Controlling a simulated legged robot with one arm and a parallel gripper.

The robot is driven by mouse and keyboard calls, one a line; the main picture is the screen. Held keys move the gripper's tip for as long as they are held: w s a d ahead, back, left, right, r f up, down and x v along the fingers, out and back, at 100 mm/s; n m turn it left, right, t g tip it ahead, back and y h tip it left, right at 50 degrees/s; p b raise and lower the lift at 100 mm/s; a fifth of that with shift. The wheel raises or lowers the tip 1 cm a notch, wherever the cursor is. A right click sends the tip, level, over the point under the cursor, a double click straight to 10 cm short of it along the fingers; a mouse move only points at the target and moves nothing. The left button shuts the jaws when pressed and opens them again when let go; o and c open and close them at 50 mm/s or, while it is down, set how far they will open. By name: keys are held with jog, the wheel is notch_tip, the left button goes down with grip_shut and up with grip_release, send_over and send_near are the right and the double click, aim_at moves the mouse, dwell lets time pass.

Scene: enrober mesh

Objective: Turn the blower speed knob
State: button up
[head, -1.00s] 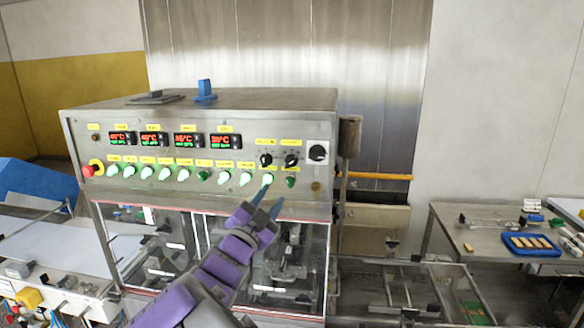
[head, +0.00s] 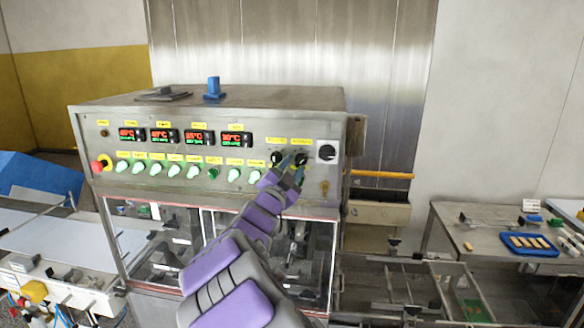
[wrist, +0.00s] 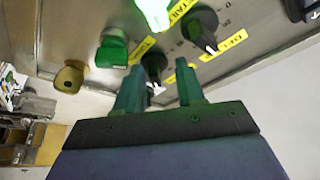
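Two black rotary knobs sit on the upper right of the steel control panel (head: 255,127). In the head view the left knob (head: 277,158) and the right knob (head: 302,158) lie under small yellow labels whose text I cannot read, so I cannot tell which is the blower speed knob. My gripper (head: 293,166) is at the panel face, close to the right knob. In the wrist view the two fingers are apart, with the nearer knob (wrist: 154,67) showing in line with the gap between them. The other knob (wrist: 200,30) is beyond. I cannot tell whether either finger touches.
A row of green buttons (head: 174,170) and a red stop button (head: 98,166) are on the panel. A larger black-and-white switch (head: 327,152) is right of the knobs. In the wrist view, a green selector (wrist: 111,49) and brass fitting (wrist: 70,76) sit left of the fingers.

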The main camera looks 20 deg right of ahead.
jog(key=shift+s+d+r, duration=0.25)
jog(key=shift+s+d, duration=0.05)
jog(key=shift+d, duration=0.1)
jog(key=shift+d+f, duration=0.1)
jog(key=shift+d, duration=0.45)
jog(key=shift+w+a, duration=0.1)
jog(key=shift+a, duration=0.3)
jog(key=c, duration=0.6)
grip_shut()
jog(key=n+t+y, duration=0.1)
jog(key=n+t, duration=0.1)
jog(key=n, duration=0.2)
jog(key=shift+d+n, duration=0.15)
jog(key=shift+n, duration=0.25)
jog(key=shift+s+d+n+t+y, duration=0.1)
jog(key=shift+n+t+y, duration=0.6)
jog(key=shift+n, duration=0.85)
jog(key=shift+s+n+t+y, duration=0.1)
jog(key=shift+n+t+y, duration=0.55)
jog(key=shift+n, duration=0.9)
jog(key=shift+r, duration=0.2)
